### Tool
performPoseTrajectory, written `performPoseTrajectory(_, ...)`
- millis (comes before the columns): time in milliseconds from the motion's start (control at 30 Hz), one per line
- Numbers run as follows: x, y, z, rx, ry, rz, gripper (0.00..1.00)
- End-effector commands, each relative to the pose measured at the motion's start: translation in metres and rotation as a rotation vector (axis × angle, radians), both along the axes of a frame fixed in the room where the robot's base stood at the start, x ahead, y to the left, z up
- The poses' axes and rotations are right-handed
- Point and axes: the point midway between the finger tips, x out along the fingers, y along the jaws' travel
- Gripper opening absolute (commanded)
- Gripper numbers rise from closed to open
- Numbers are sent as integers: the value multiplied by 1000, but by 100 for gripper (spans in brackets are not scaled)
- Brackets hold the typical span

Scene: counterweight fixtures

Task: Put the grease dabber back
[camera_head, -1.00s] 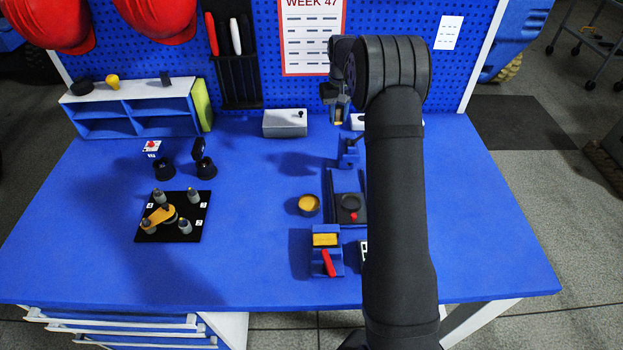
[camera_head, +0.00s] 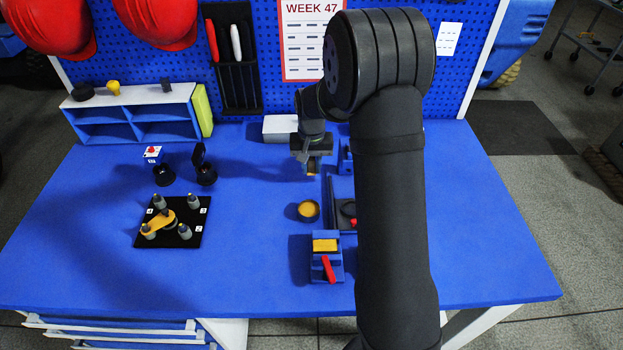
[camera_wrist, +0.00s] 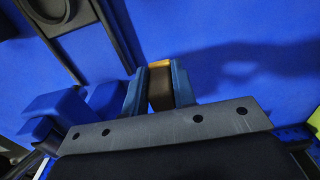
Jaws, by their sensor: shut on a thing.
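My gripper (camera_head: 312,169) hangs above the blue bench, behind the round pot of yellow grease (camera_head: 308,211). In the wrist view its blue fingers (camera_wrist: 160,88) are shut on the grease dabber (camera_wrist: 160,86), a dark piece with an orange end. The dabber's end (camera_head: 312,175) shows small and yellowish under the fingers in the head view. It is clear of the pot. A blue stand (camera_head: 346,158) is just right of the gripper, partly hidden by my arm; blue blocks (camera_wrist: 60,110) show left of the fingers in the wrist view.
A black tray (camera_head: 345,208) lies right of the pot, partly behind my arm. A blue fixture with a yellow block and red lever (camera_head: 325,257) stands in front. A grey box (camera_head: 279,128) is behind the gripper. A black plate with pegs (camera_head: 172,222) lies left; bench between is free.

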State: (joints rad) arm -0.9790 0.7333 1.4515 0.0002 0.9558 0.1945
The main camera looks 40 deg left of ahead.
Motion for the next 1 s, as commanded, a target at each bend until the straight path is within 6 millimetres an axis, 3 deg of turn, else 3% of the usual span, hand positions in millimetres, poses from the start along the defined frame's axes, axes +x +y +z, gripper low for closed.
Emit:
performPoseTrajectory(433, 0, 0, -49, -1, 1, 1, 0)
performPoseTrajectory(800, 0, 0, -54, 1, 0, 1, 0)
performPoseTrajectory(833, 1, 0, -54, 1, 0, 1, 26)
performPoseTrajectory(933, 1, 0, -54, 2, -1, 1, 46)
performPoseTrajectory(1000, 1, 0, -54, 2, -1, 1, 46)
